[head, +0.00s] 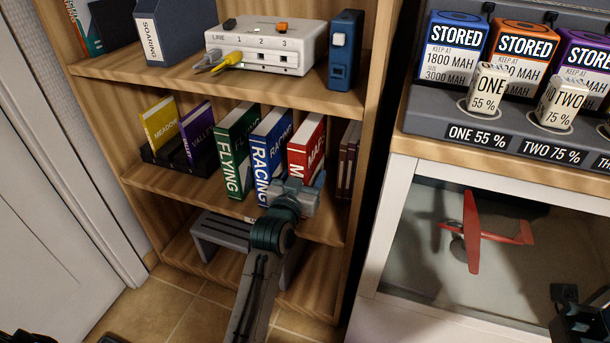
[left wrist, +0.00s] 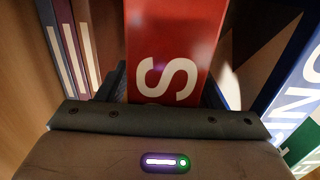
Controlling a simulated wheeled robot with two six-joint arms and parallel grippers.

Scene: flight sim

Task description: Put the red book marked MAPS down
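The red book marked MAPS (head: 307,148) stands upright in the middle-shelf row, just right of the blue RACING book (head: 270,145). My left gripper (head: 297,192) is at the lower part of its spine and hides its bottom edge. In the left wrist view the red spine (left wrist: 172,45) with a white S sits between the dark fingers, which look closed on its sides. I cannot tell if the book's base touches the shelf. A dark part at the lower right of the head view may be my right arm; its finger state is unclear.
A green FLYING book (head: 235,152) stands left of RACING, and dark brown books (head: 348,160) stand to the right by the shelf's side wall. Yellow (head: 160,125) and purple (head: 198,135) books lean in a black rack. A grey stand (head: 220,233) is below.

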